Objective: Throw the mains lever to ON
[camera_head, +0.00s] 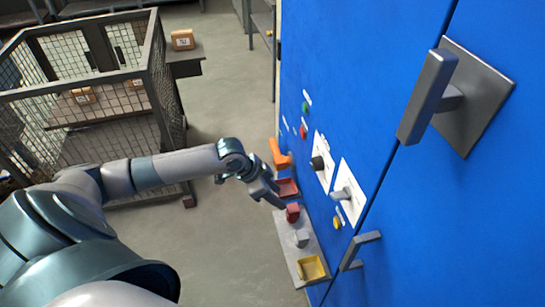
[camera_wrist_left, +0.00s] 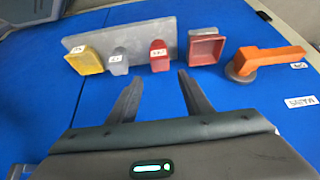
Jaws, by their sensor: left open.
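The orange lever (camera_head: 280,156) sits on the blue cabinet front in the head view, just beyond my left gripper. In the left wrist view the orange lever (camera_wrist_left: 272,58) is at the upper right, its arm pointing right from a round grey hub (camera_wrist_left: 239,71). My left gripper (camera_head: 271,198) is open and empty, near the cabinet front. In the left wrist view its two fingers (camera_wrist_left: 158,85) point toward the red piece and red tray, to the left of the lever. The lever is apart from the fingers. My right gripper is not in view.
A red tray (camera_wrist_left: 206,46) is beside the lever. A grey shelf (camera_head: 285,258) carries tagged red (camera_head: 292,213), grey (camera_head: 301,239) and yellow (camera_head: 312,267) pieces. Grey handles (camera_head: 425,98) (camera_head: 359,250) and a panel switch (camera_head: 341,194) protrude. A mesh cage (camera_head: 150,100) stands left; floor between is clear.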

